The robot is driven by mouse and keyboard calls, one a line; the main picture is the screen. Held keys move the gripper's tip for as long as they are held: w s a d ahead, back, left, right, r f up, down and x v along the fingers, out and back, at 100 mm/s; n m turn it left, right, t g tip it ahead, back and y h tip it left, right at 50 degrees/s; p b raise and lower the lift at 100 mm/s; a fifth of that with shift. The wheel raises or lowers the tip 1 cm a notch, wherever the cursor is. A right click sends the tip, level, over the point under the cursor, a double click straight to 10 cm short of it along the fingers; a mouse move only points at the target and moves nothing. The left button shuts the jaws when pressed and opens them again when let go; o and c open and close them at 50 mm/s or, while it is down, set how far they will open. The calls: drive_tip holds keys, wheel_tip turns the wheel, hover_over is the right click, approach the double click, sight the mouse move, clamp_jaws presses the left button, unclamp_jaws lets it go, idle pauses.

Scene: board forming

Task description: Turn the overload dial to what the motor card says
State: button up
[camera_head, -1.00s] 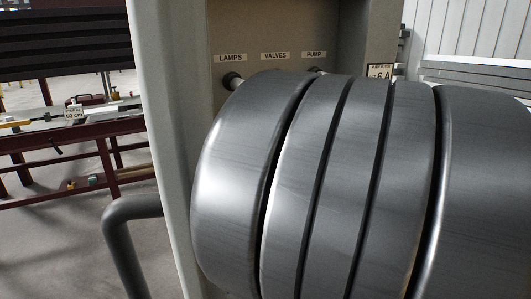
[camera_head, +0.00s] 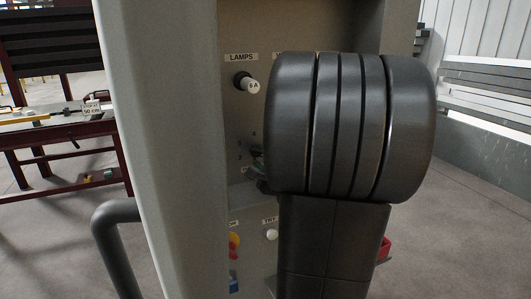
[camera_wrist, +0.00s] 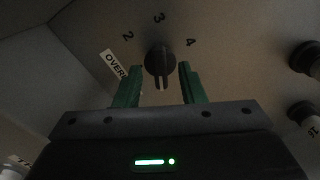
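The overload dial (camera_wrist: 160,60) is a dark round knob on the beige panel in the wrist view. The numbers 2, 3 and 4 are printed around its far side, and a partly covered label starting "OVER" is beside it. My gripper (camera_wrist: 161,70) is open, with one green finger on each side of the dial and visible gaps between. Whether the fingertips reach past its face is unclear. In the head view my gripper (camera_head: 258,168) is at the panel, and my arm hides the dial. The motor card is not visible now.
A fuse (camera_head: 246,82) marked 6 A sits under the LAMPS label (camera_head: 242,57). Below are a white TRY button (camera_head: 271,235) and a yellow-and-red control (camera_head: 234,242). The cabinet's pale side wall (camera_head: 165,150) stands left of the panel. Dark fuse holders (camera_wrist: 304,57) are right of the dial.

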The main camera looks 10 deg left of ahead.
sight(258, 154)
drive_tip(key=shift+x, duration=2)
drive_tip(key=shift+c, duration=0.3)
clamp_jaws()
